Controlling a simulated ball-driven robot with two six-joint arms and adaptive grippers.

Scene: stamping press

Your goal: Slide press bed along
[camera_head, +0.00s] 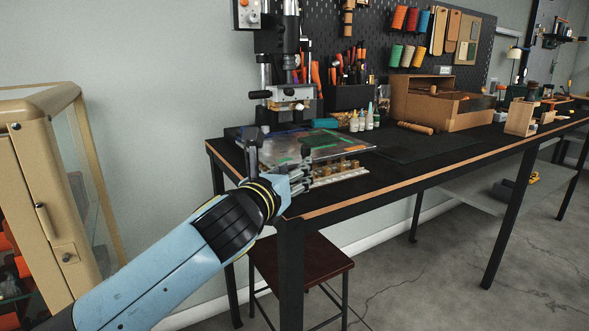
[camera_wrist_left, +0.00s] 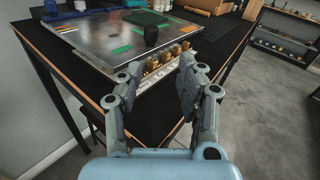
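The press bed (camera_head: 335,140) is a flat, shiny grey plate with green and orange patches, lying on the black table under the stamping press (camera_head: 290,95). My left gripper (camera_head: 303,174) is at the table's front edge, just in front of the bed. I cannot tell whether a finger touches anything. My right gripper is out of view.
A row of brass stamps (camera_head: 338,167) in a pale holder lies along the bed's front. Small bottles (camera_head: 362,122) and a wooden organizer (camera_head: 440,103) stand to the right. A stool (camera_head: 300,265) stands below the table, a beige cabinet (camera_head: 45,190) at left. The mat's right part is clear.

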